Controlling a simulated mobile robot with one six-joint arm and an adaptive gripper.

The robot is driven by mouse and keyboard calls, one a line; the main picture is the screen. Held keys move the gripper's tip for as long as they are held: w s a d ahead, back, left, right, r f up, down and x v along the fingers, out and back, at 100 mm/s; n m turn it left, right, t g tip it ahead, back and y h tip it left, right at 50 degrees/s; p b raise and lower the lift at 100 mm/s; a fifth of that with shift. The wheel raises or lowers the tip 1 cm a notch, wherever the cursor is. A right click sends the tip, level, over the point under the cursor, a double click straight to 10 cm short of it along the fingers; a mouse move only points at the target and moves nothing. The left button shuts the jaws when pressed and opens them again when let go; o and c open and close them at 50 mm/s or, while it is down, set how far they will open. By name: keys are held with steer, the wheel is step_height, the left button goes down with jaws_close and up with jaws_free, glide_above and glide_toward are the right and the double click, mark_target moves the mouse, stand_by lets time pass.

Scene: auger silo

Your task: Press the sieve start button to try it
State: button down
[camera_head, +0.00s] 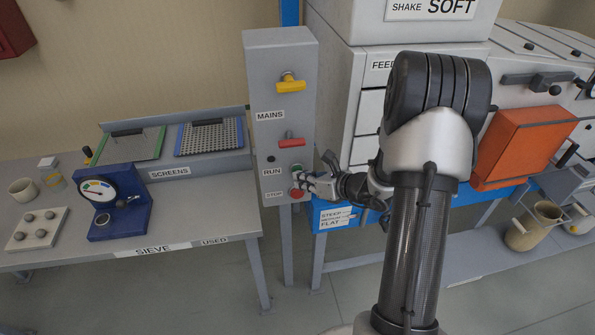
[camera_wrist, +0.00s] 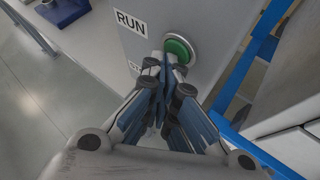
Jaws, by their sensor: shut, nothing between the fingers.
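The green RUN button (camera_wrist: 181,49) sits in a silver ring on the grey control post (camera_wrist: 205,20), beside the RUN label (camera_wrist: 131,22). In the head view the green button (camera_head: 297,168) shows just above my fingertips. My gripper (camera_wrist: 168,65) is shut and empty, its fingertips at the lower left edge of the green button. I cannot tell whether they touch it. In the head view my gripper (camera_head: 303,180) is in front of the post, between the green button and the red STOP button (camera_head: 297,192) below. The STOP label is mostly hidden in the wrist view.
The post also carries a red lever (camera_head: 291,142) and a yellow MAINS handle (camera_head: 290,86). A sieve bench (camera_head: 200,228) with screens and a blue gauge stand (camera_head: 120,205) is at left. A grey machine with an orange box (camera_head: 522,145) is at right.

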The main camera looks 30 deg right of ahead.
steer(key=shift+w, duration=0.2)
stand_by(0.6)
steer(key=shift+s+a+b, duration=0.2)
steer(key=shift+s+b, duration=0.1)
steer(key=shift+s, duration=0.6)
steer(key=shift+s+a+b, duration=0.2)
steer(key=shift+s+a, duration=0.05)
steer(key=shift+s, duration=0.55)
steer(key=shift+s+a+b, duration=0.2)
steer(key=shift+s, duration=0.6)
steer(key=shift+s+a+b, duration=0.2)
steer(key=shift+s+a, duration=0.05)
steer(key=shift+s, duration=0.55)
